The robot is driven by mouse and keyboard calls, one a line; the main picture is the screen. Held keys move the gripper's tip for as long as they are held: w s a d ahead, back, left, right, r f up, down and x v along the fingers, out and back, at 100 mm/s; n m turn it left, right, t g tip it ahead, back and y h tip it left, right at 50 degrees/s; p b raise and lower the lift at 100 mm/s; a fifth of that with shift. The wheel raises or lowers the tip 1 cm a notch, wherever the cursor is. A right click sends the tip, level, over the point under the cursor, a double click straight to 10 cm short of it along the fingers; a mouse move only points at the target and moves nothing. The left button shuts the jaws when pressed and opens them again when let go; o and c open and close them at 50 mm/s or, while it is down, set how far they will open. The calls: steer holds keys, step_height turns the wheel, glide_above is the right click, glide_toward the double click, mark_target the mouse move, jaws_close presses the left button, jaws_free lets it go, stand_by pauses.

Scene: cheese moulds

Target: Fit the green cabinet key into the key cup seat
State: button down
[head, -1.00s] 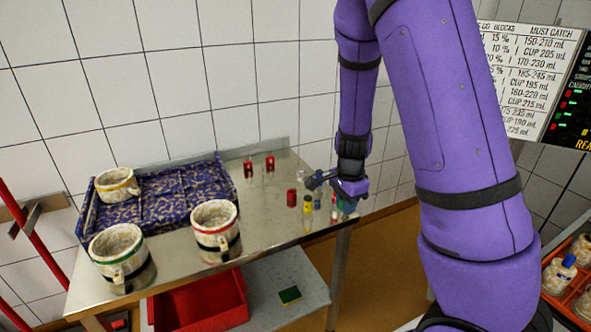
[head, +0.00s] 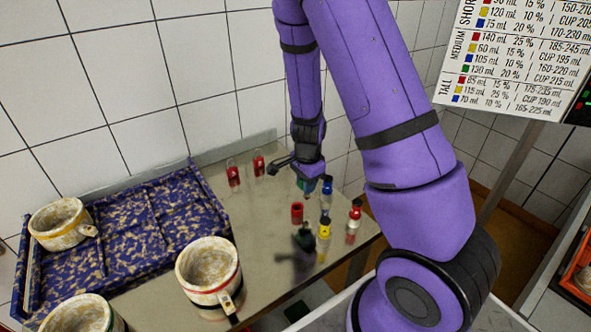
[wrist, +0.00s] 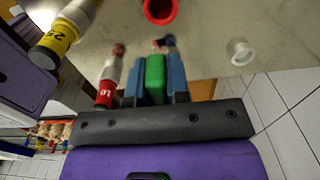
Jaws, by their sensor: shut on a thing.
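My gripper (head: 304,183) is low over the right part of the steel table, behind the red cup. In the wrist view its two blue fingers (wrist: 155,66) are shut on the upright green key (wrist: 155,80). A bit of green key (head: 303,187) shows below the gripper in the head view; its lower end is hidden. A hollow red cup (head: 297,212) stands nearby, and its open mouth shows in the wrist view (wrist: 160,8). A white ring (wrist: 242,52) lies apart to the right there. I cannot tell which of these is the key cup seat.
Yellow (head: 323,228), blue (head: 327,187) and red (head: 354,220) banded cylinders stand close to the gripper. Two red tags (head: 233,174) stand behind. A patterned blue tray (head: 135,250) and mottled mugs (head: 210,270) occupy the left. A dark green shape (head: 304,238) lies in front, possibly a reflection.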

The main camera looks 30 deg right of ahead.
steer(key=w+d, duration=0.2)
steer(key=w, duration=0.2)
steer(key=w+d+f, duration=0.1)
steer(key=w+d, duration=0.1)
steer(key=w, duration=0.3)
steer(key=w+d, duration=0.3)
steer(key=w, duration=0.1)
steer(key=shift+w+d+f, duration=0.1)
steer(key=shift+w+f, duration=0.05)
steer(key=shift+f, duration=1.8)
steer(key=shift+f, duration=0.15)
steer(key=c, duration=1.1)
jaws_free()
